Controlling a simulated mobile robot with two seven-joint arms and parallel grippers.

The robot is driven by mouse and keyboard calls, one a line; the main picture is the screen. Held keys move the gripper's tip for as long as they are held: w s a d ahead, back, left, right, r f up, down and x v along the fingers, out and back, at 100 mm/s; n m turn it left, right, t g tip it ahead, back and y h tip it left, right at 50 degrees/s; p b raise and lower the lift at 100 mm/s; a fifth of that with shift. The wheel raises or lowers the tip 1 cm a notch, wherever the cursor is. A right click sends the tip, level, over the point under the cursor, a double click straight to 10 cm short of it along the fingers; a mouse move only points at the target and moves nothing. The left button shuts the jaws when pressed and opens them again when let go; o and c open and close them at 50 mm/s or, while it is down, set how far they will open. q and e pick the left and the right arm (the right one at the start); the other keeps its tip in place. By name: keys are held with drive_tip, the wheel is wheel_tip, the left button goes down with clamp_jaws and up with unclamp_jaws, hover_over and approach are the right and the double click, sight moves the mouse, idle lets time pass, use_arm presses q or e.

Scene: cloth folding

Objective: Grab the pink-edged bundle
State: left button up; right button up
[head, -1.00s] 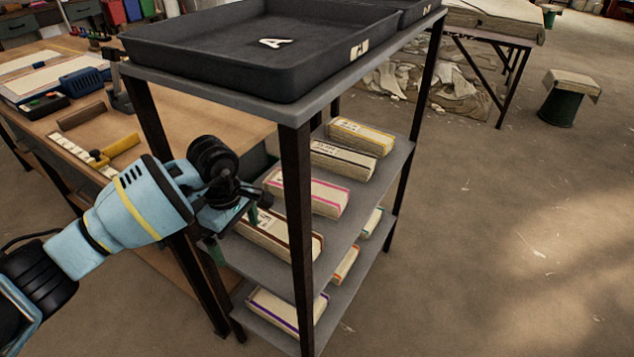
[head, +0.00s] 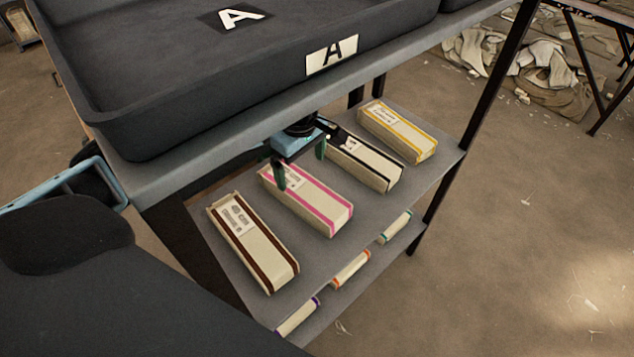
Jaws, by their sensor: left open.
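The pink-edged bundle (head: 318,207) is a cream folded stack with pink stripes and a white label. It lies on the upper shelf (head: 352,238) of the rack, between a brown-edged bundle and a black-edged one. My left gripper (head: 300,168) reaches in under the rack's top, above the far end of the pink-edged bundle. Its green fingers are apart, one over the label end and one toward the black-edged bundle. I cannot tell whether a finger touches the bundle. My right gripper is not in view.
The brown-edged bundle (head: 253,243), black-edged bundle (head: 372,166) and yellow-edged bundle (head: 400,133) share the shelf. Several bundles, including an orange-edged one (head: 351,268), lie on the shelf below. A dark tray (head: 200,75) marked A sits on top. Rack posts (head: 470,130) flank the shelf.

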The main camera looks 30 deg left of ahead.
sight(303, 187)
use_arm(q)
drive_tip(key=shift+s, duration=0.1)
drive_tip(key=shift+s+f, duration=0.1)
drive_tip(key=shift+f, duration=0.25)
drive_tip(key=shift+f+b, duration=0.8)
drive_tip(key=shift+f, duration=0.25)
wheel_tip(303, 187, down, 4)
drive_tip(key=b, duration=0.3)
drive_tip(key=shift+s+d+f, duration=0.15)
drive_tip(key=shift+f, duration=0.4)
drive_tip(key=c, duration=1.2)
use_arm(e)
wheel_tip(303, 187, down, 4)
